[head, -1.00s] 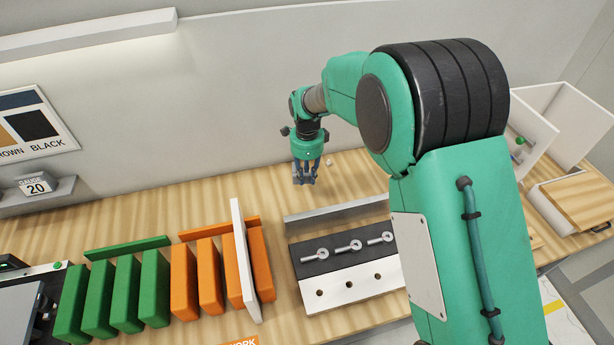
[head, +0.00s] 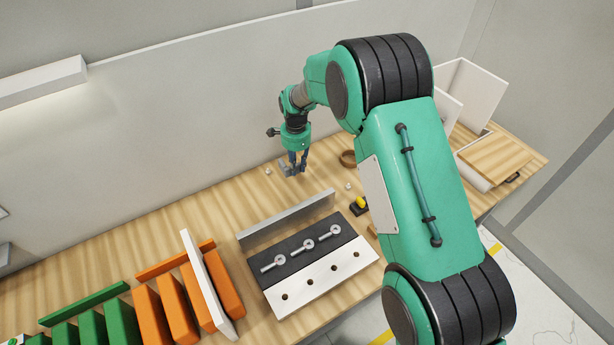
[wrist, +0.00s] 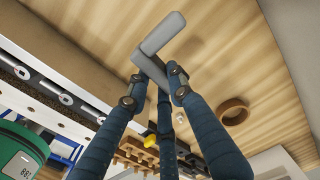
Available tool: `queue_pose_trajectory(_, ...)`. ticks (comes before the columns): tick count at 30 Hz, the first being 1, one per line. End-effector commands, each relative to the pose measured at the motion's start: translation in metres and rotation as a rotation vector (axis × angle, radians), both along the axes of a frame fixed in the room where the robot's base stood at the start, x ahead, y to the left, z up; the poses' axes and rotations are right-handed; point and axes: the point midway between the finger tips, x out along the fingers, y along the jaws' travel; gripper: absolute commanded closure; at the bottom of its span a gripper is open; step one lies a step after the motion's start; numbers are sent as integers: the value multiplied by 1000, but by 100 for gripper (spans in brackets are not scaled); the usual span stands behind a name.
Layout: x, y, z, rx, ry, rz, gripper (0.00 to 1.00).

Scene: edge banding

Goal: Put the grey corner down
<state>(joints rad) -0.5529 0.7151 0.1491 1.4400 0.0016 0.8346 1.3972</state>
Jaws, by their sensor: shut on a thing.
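In the wrist view the grey corner (wrist: 161,38) is an L-shaped piece held at the tips of my gripper (wrist: 153,90). The blue-sleeved fingers are closed on its lower leg, and its other leg points up and to the right. Pale wooden bench surface shows behind it. In the head view my gripper (head: 293,168) points down, low over the bench behind the black and white fixture. The corner is too small there to tell from the fingers. I cannot tell whether it touches the bench.
The fixture (head: 318,278) with several eye-shaped clamps and a grey rail (head: 287,219) stands nearer. Small white knobs (head: 268,171) lie on either side of my gripper. A brown ring (head: 348,158) and a yellow-black object (head: 360,205) are to the right.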

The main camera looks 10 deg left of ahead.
Motion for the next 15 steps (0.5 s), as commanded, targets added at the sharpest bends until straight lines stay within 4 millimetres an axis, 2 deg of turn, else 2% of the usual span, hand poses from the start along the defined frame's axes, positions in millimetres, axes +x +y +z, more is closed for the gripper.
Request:
queue_pose_trajectory(1,11,-14,4,-1,1,7,92)
queue_pose_trajectory(6,35,-44,2,1,-1,41,92)
queue_pose_trajectory(10,44,-56,1,1,-2,55,92)
queue_pose_trajectory(15,46,-58,0,1,-2,61,92)
